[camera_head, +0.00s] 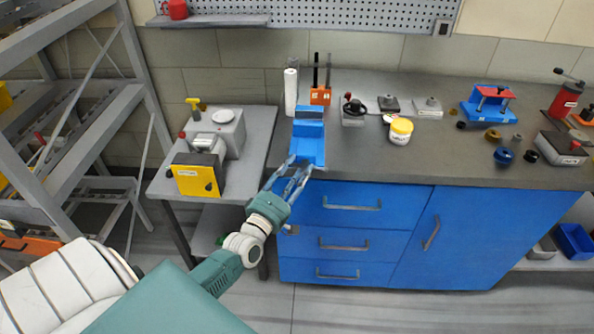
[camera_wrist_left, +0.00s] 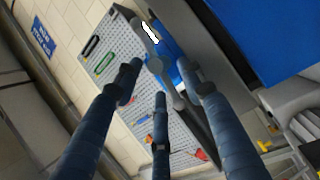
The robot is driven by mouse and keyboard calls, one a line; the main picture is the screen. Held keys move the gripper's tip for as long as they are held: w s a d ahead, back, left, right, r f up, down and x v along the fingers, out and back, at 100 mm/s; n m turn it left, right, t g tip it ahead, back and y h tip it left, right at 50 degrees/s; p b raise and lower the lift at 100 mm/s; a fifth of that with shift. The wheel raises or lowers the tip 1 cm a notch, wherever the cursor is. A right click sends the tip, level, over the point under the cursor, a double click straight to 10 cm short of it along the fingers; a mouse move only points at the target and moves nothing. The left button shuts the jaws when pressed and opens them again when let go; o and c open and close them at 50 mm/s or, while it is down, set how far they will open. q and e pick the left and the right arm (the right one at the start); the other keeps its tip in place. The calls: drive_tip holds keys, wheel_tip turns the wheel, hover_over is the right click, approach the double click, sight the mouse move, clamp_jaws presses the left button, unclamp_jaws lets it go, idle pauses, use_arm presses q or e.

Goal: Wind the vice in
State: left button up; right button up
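The blue vice (camera_head: 308,146) sits at the front left edge of the grey workbench. In the wrist view, a blue part of it (camera_wrist_left: 171,50) shows beyond the fingertips. A grey handle bar with a round hub (camera_wrist_left: 155,65) lies across the view at the vice's front. My left gripper (camera_head: 292,170) reaches up to the vice's front from below. In the wrist view, its fingers (camera_wrist_left: 163,72) are spread apart, with the bar and hub between or just beyond their tips. I cannot tell whether they touch. My right gripper is not in view.
Blue drawers (camera_head: 350,205) stand directly below the vice. A white roll (camera_head: 291,90) and an orange tool holder (camera_head: 320,95) stand behind it. A yellow-lidded jar (camera_head: 400,131) is to the right. A side table (camera_head: 255,150) with a machine stands left.

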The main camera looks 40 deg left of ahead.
use_arm(q)
clamp_jaws()
drive_tip(key=shift+p, duration=0.35)
drive_tip(key=shift+m, duration=0.3)
